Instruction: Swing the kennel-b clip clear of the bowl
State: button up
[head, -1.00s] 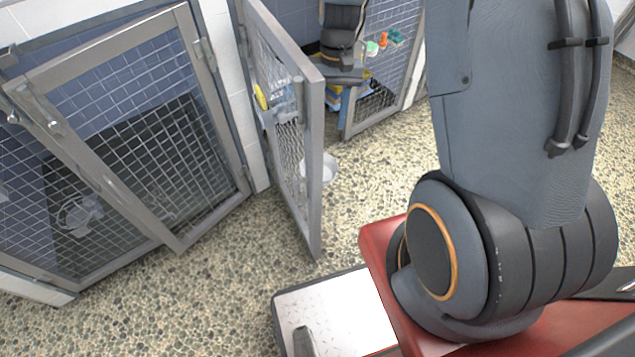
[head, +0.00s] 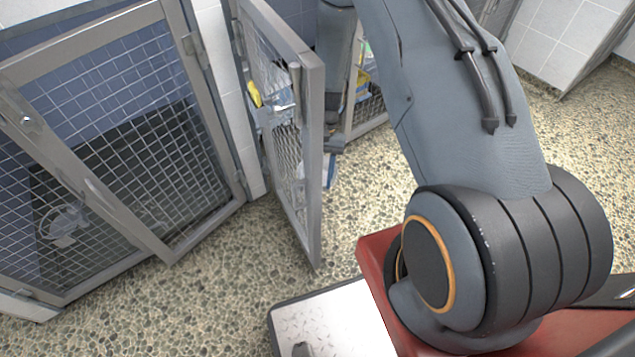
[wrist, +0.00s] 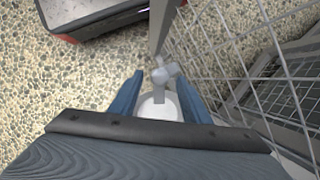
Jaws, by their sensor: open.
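In the wrist view my gripper (wrist: 157,98) is open, with one blue finger on each side of a pale bowl (wrist: 158,108). A light grey clip-like fitting (wrist: 163,73) shows just ahead of the fingertips, at the edge of a gate and overlapping the bowl's far side in the picture. No contact between fingers and clip is clear. In the head view the swung-out middle gate (head: 312,165) hides most of my gripper. No label marks which kennel is kennel-b.
A mesh panel (wrist: 240,45) runs close along the right of my gripper in the wrist view. A closed kennel gate (head: 110,130) stands at the left in the head view. A yellow item (head: 254,93) shows at the middle gate. Speckled floor lies open in front.

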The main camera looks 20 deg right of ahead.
jog(key=shift+x, duration=0.95)
jog(key=shift+c, duration=0.3)
jog(key=c, duration=1)
